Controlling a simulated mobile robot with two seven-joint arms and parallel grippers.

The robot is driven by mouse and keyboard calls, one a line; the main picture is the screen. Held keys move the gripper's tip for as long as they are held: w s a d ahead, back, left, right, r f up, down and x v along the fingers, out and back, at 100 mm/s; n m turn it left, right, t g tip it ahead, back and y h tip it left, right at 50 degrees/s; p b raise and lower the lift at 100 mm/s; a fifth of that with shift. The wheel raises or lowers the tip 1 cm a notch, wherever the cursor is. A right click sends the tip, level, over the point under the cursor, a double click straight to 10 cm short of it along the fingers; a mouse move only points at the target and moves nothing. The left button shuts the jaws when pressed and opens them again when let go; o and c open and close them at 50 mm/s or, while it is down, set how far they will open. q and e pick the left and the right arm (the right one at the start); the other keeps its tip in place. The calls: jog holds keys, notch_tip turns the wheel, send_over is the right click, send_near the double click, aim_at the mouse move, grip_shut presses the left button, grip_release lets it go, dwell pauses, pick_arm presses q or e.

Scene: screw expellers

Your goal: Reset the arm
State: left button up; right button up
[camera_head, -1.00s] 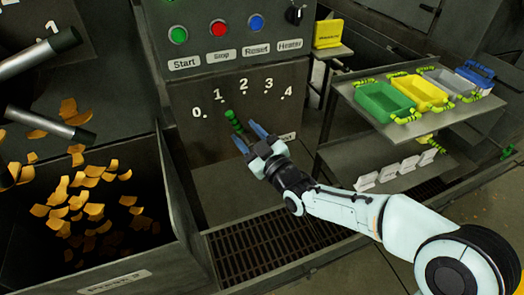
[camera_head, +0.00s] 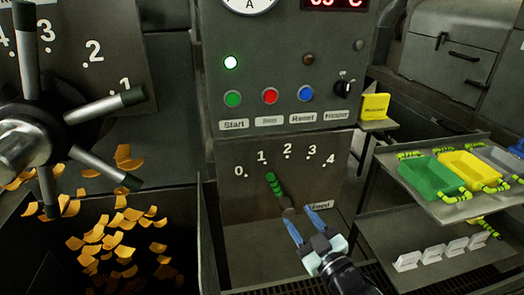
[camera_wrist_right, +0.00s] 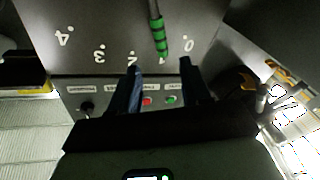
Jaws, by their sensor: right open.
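My right gripper (camera_head: 306,226) is open and empty, with blue fingers, in front of the lower panel in the head view. A green-gripped lever (camera_head: 275,187) sticks out of that panel just up and left of the fingertips, apart from them. It points near the 1 of a scale marked 0 to 4. In the right wrist view my right gripper (camera_wrist_right: 160,80) has its fingers spread, and the lever (camera_wrist_right: 158,35) shows beyond and between the tips, not gripped. My left gripper is not in view.
Above the lever is a control panel (camera_head: 288,60) with Start, Stop, Reset and Heater controls; a green light is lit. At left are a spoked handwheel (camera_head: 40,135) and a bin with orange pieces (camera_head: 110,235). At right a shelf holds green (camera_head: 430,175) and yellow (camera_head: 468,168) trays.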

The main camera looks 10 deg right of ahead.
jog(key=s+f+m+g+h, duration=0.1)
jog(key=s+f+m+g, duration=0.15)
jog(key=f, duration=0.95)
jog(key=s+f+m+g+h, duration=0.15)
jog(key=f+g, duration=0.25)
jog(key=f, duration=0.8)
jog(key=s+f+m+g, duration=0.3)
jog(key=f, duration=0.8)
jog(key=s+a+f+m+g, duration=0.2)
jog(key=s+f+g, duration=0.2)
jog(key=s+f, duration=0.6)
jog(key=s+a+f+m+g, duration=0.2)
jog(key=s+f+m+g, duration=0.15)
jog(key=s+f, duration=0.65)
pick_arm(q)
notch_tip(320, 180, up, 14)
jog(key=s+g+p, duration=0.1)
jog(key=p, duration=1.3)
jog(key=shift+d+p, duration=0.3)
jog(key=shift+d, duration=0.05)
pick_arm(e)
jog(key=s+r+g, duration=0.1)
jog(key=r, duration=0.7)
jog(key=s+r+g, duration=0.1)
jog(key=s+r, duration=0.1)
jog(key=r, duration=0.6)
jog(key=shift+s+a+r+n+y, duration=0.15)
jog(key=shift+s+a+n+y, duration=0.2)
jog(key=shift+n+y, duration=0.1)
